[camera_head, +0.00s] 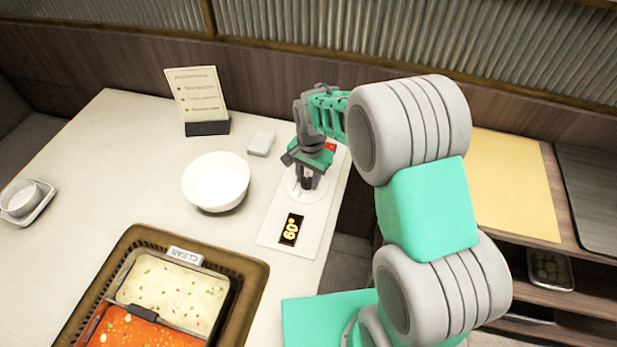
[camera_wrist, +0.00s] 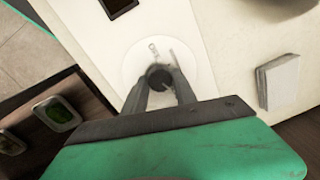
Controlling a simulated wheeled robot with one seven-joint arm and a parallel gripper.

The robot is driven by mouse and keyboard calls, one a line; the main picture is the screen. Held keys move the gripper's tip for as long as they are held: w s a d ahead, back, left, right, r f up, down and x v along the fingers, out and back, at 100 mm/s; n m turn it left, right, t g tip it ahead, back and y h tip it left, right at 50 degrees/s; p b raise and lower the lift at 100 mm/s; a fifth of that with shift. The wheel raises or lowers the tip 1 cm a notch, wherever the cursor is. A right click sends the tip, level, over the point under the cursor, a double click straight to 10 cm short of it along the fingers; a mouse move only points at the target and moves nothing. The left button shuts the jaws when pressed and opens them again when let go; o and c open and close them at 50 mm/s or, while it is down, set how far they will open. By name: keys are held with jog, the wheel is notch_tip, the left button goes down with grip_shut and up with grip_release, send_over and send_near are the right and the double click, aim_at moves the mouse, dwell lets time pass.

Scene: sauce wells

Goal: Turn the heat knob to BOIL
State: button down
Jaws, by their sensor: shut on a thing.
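The heat knob is a small dark knob on a round white dial on a white control panel (camera_head: 270,229). In the wrist view the knob (camera_wrist: 159,77) sits between my two fingers, with the white dial (camera_wrist: 133,65) around it. My gripper (camera_head: 306,183) points down over the dial and is shut on the knob. In the head view my gripper hides most of the knob. I cannot read any BOIL mark or tell where the knob points.
A white bowl (camera_head: 216,180) stands left of the panel, with a small white block (camera_head: 261,142) and a menu stand (camera_head: 207,128) behind. A brown-rimmed pot (camera_head: 254,290) with red and pale broth is at the front. Shelves (camera_head: 520,290) are at the right.

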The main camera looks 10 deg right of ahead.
aim_at(309, 182)
jog(key=shift+s+f+m, duration=0.1)
jog(key=shift+s+m, duration=0.05)
jog(key=shift+m, duration=0.45)
jog(key=c, duration=1)
grip_release()
notch_tip(309, 182, up, 8)
jog(key=shift+s+d, duration=0.1)
jog(key=shift+d, duration=0.05)
